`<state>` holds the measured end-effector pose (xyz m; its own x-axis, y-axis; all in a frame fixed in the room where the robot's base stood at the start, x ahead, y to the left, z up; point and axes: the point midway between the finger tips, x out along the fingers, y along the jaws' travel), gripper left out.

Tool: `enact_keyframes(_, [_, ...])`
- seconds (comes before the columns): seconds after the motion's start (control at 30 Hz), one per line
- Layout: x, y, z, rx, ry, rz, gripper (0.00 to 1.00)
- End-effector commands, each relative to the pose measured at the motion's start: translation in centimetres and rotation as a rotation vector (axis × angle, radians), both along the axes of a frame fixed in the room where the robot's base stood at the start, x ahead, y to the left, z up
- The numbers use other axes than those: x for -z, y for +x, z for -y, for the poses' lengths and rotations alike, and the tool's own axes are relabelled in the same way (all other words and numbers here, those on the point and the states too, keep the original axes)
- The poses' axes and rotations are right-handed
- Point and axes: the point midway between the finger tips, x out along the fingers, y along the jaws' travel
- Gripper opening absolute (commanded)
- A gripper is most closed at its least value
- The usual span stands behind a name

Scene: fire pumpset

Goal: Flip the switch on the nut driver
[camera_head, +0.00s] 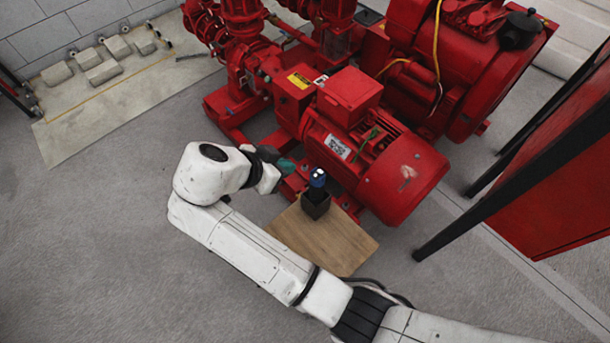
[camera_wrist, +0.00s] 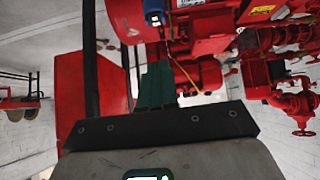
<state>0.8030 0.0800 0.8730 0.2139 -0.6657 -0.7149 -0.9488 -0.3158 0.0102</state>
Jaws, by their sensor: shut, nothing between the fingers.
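The nut driver (camera_head: 317,177) is small and blue-topped. It stands upright in a dark holder (camera_head: 315,204) on a wooden board beside the red motor. The nut driver also shows at the top edge of the wrist view (camera_wrist: 153,14), where the scene looks upside down. Its switch is too small to make out. My gripper (camera_head: 287,165) has green fingers and is just left of the nut driver, apart from it in the head view. In the wrist view the fingers (camera_wrist: 154,82) are together and empty, below the nut driver in the picture.
The red motor (camera_head: 385,160) and pump pipework (camera_head: 235,50) stand close behind the holder. The wooden board (camera_head: 330,242) lies on the grey floor. A red cabinet (camera_head: 560,180) with black legs stands at the right. The floor at left (camera_head: 90,230) is clear.

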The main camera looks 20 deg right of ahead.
Motion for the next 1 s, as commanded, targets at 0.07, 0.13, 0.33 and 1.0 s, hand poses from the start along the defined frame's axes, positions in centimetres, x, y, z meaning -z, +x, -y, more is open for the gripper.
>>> enact_keyframes(0.07, [-0.2,0.2,-0.3,0.007,-0.005,0.012,0.0])
enact_keyframes(0.13, [-0.2,0.2,-0.3,0.009,-0.005,0.014,0.0])
enact_keyframes(0.33, [-0.2,0.2,-0.2,0.008,-0.004,0.013,0.0])
enact_keyframes(1.0, [6.7,2.2,6.4,0.01,-0.005,0.008,0.0])
